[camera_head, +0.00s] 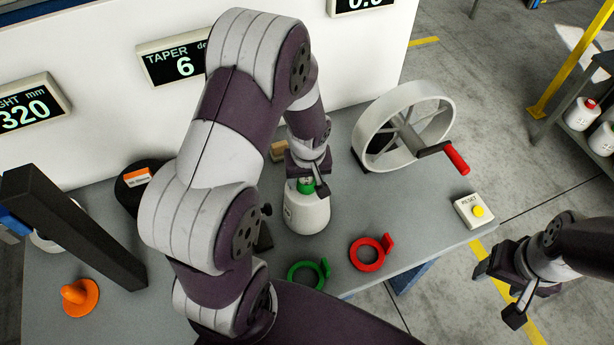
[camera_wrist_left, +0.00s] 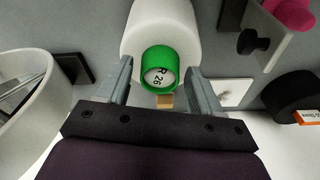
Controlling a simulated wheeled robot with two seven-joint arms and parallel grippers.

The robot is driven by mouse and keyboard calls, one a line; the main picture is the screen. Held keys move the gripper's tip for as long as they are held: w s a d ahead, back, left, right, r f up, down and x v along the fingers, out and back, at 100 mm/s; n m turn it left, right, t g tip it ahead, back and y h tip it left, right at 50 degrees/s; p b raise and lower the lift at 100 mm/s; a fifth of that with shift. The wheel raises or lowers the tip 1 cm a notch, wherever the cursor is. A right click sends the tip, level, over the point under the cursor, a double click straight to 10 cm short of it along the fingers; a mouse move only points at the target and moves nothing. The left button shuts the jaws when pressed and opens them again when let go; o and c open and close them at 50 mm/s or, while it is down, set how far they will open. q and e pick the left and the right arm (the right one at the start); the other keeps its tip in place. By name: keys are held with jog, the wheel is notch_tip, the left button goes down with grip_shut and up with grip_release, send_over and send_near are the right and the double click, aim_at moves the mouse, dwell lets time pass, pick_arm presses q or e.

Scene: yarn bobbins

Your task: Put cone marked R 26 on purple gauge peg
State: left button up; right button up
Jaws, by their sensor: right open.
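The white cone (camera_head: 307,214) with a green top stands upright on the grey table in the head view. In the left wrist view the cone (camera_wrist_left: 146,32) shows its green tip with a label reading R 26. My left gripper (camera_wrist_left: 160,85) is open over the tip, one finger on each side with a small gap. In the head view my left gripper (camera_head: 308,182) is above the cone. A magenta piece (camera_wrist_left: 290,12) on a grey bracket shows in the left wrist view; I cannot tell if it is the purple peg. My right gripper (camera_head: 503,288) is open and empty, off the table's right side.
A white wheel with a red crank (camera_head: 405,127) stands behind right. A red ring (camera_head: 368,255) and green ring (camera_head: 307,273) lie in front. A reset box (camera_head: 474,210) is at the right edge, an orange piece (camera_head: 80,297) at left. My left arm hides the table's middle.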

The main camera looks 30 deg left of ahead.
pick_arm(q)
jog(key=shift+o, duration=0.2)
notch_tip(320, 180, up, 13)
jog(key=s+d+b, duration=0.1)
jog(key=shift+s+f+b, duration=0.2)
jog(key=shift+b, duration=0.2)
jog(key=s+d+f+m+h+b, duration=0.1)
jog(key=s+d+f+m+b, duration=0.2)
jog(key=s+f+m, duration=0.4)
jog(key=shift+s+d, duration=0.4)
jog(key=shift+d, duration=0.25)
